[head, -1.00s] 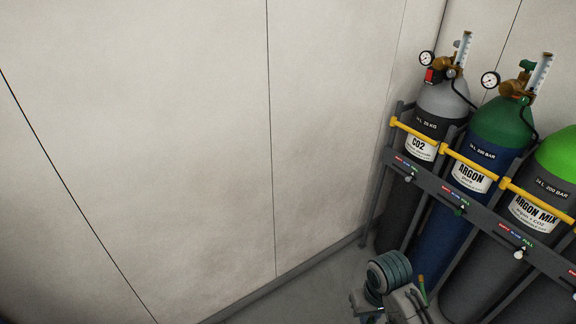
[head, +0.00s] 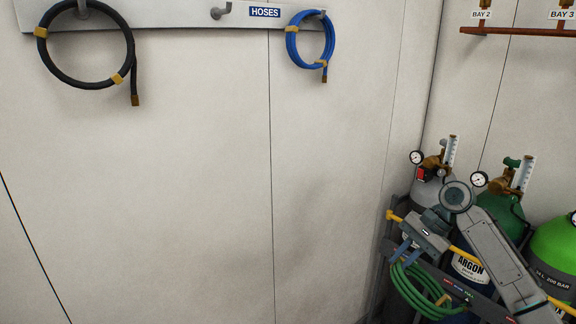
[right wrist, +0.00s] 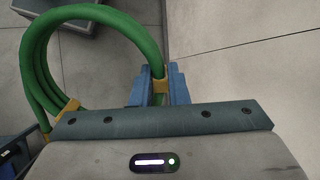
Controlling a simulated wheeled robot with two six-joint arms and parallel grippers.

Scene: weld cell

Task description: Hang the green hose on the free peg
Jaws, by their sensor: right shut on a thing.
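The green hose (head: 413,292) is a coil with tan ties, hanging from my right gripper (head: 402,250) in front of the gas bottles. In the right wrist view the blue fingers (right wrist: 160,88) are shut on the green hose (right wrist: 97,14) next to a tan tie. The free peg (head: 221,10) is on the grey hose rail (head: 180,17), left of the HOSES label (head: 265,12). It sits between a black hose coil (head: 88,84) and a blue hose coil (head: 290,43), each on its own peg. My left gripper is out of view.
Gas bottles stand in a rack at the right, among them a dark blue argon bottle (head: 468,270) and a bright green-topped one (head: 555,240). A copper pipe (head: 515,31) runs along the upper right wall. The wall below the rail is clear.

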